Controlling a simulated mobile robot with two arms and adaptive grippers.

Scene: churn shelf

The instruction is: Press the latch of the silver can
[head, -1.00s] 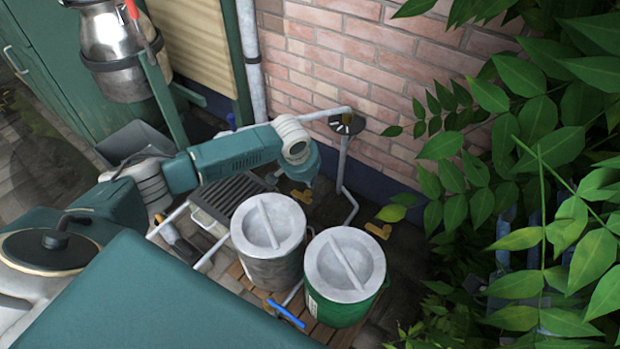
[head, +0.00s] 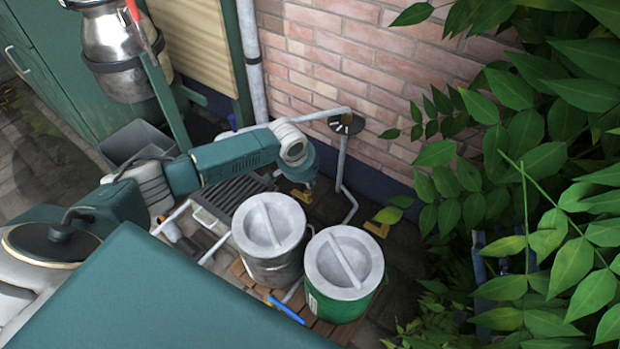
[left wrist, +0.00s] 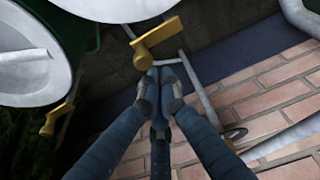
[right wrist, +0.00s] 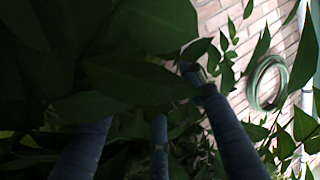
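The silver can (head: 286,269) has a pale round lid with a raised bar and stands left of a green can (head: 328,308). Its yellow latch (head: 302,195) shows behind it in the head view, and also just beyond the fingertips in the left wrist view (left wrist: 155,42). My left gripper (left wrist: 160,84) points at this latch, its fingertips drawn together with nothing between them. Whether they touch the latch I cannot tell. My right gripper (right wrist: 160,118) has its fingers spread among dark leaves, which partly hide the tips.
The green can's yellow latch (head: 385,218) is to the right. A brick wall (head: 370,70) and pipe (head: 343,165) stand behind. Leafy branches (head: 560,200) fill the right side. A blue-handled tap (head: 287,309) is in front of the cans. A grey bin (head: 138,142) is at left.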

